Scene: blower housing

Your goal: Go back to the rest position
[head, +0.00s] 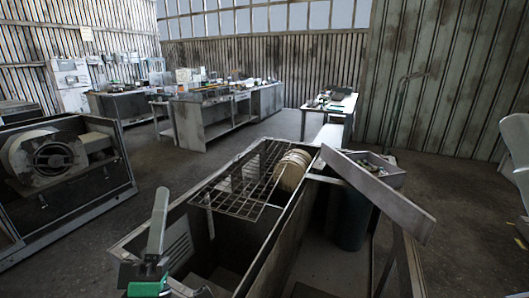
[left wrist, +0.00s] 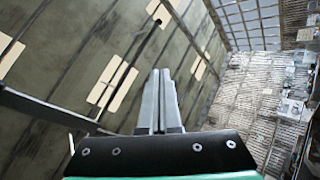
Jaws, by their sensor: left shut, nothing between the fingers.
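My left gripper (head: 160,195) stands at the lower left of the head view, its grey fingers pointing up. The fingers lie against each other with nothing between them. They also show in the middle of the left wrist view (left wrist: 160,76), pointing up towards a panelled surface with pale rectangles. The gripper appears in front of the near left edge of the open blower housing (head: 283,238) in the head view. I cannot tell how far apart they are. My right gripper is not in view.
A wire grate (head: 240,180) and a round ribbed part (head: 292,170) sit at the housing's top. A long grey board (head: 378,193) slants at its right. A second housing with a fan (head: 55,150) stands left. Workbenches (head: 205,115) stand behind. Floor (head: 165,155) between is clear.

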